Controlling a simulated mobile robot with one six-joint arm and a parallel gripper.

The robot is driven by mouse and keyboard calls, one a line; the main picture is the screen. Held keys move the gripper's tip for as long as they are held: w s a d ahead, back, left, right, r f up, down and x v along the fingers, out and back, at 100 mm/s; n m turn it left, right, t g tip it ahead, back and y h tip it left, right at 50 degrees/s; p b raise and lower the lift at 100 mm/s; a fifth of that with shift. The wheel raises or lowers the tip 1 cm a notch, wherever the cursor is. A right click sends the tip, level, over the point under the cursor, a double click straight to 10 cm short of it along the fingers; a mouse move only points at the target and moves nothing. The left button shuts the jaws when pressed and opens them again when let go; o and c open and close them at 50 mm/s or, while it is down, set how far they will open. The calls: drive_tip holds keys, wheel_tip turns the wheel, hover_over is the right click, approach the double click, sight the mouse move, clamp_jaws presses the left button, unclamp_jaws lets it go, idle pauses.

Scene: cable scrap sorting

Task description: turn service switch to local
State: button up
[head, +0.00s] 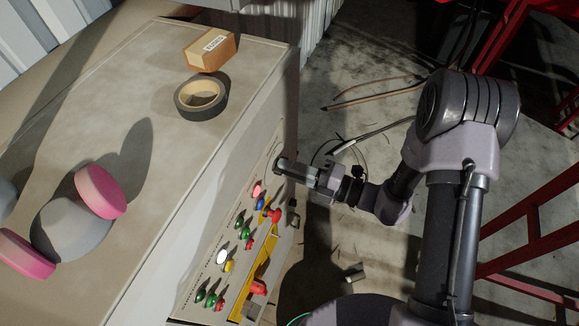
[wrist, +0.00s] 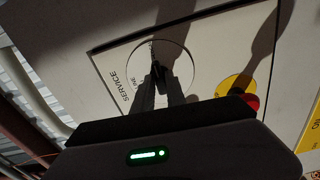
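The service switch sits on the sloping control panel (head: 215,265), at its upper end in the head view. In the wrist view its round pale dial plate (wrist: 178,58) shows beside the printed word SERVICE, with part of another label by the rim. My gripper (wrist: 158,72) reaches to the middle of the dial, its two dark fingertips close together around the small dark switch handle. The fingers hide most of the handle, so which position it points to cannot be read. In the head view my gripper (head: 283,165) is against the panel's upper end.
Several coloured buttons, including a white one (head: 222,257) and a red one (head: 259,287), fill the panel below. A yellow disc (wrist: 237,88) with a red button is near the dial. A tape roll (head: 201,97) and small box (head: 209,51) lie on the bench top.

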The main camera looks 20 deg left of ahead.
drive_tip(key=o, duration=0.4)
drive_tip(key=shift+d, duration=0.1)
drive_tip(key=d, duration=0.7)
drive_tip(key=shift+s, duration=0.3)
drive_tip(key=shift+a, duration=0.1)
